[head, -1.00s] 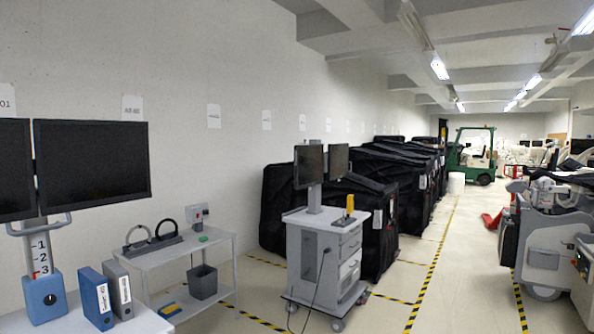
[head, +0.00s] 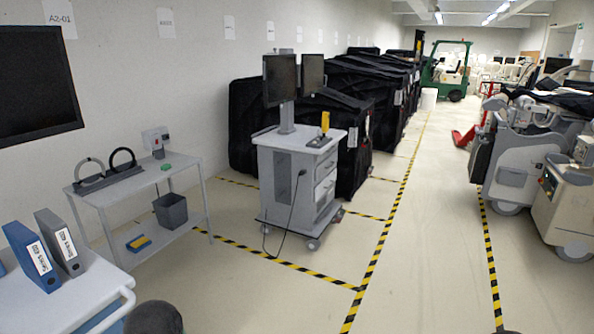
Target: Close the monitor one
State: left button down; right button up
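A large black monitor (head: 36,84) hangs at the upper left of the head view, cut off by the left edge. Its stand is out of view. Two smaller dark screens, a left one (head: 279,80) and a right one (head: 312,73), stand side by side on a grey post on a wheeled cart (head: 287,175) in the middle. Which of these is monitor one cannot be told. Neither of my grippers is in view.
A white cart top (head: 85,295) with blue and grey binders is at the lower left. A grey shelf table (head: 150,190) stands by the wall. Black covered carts (head: 345,140) line the wall beyond. The floor aisle (head: 420,250) is clear, with grey equipment (head: 525,160) at right.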

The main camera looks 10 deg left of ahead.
aim_at(280, 71)
jog(key=i+j+u, duration=0.3)
jog(key=i, duration=0.6)
jog(key=i+u, duration=0.35)
jog(key=i, duration=1.3)
jog(key=i+z, duration=0.15)
jog(key=i, duration=0.6)
jog(key=i+j, duration=0.15)
jog(key=i, duration=0.6)
jog(key=z, duration=0.05)
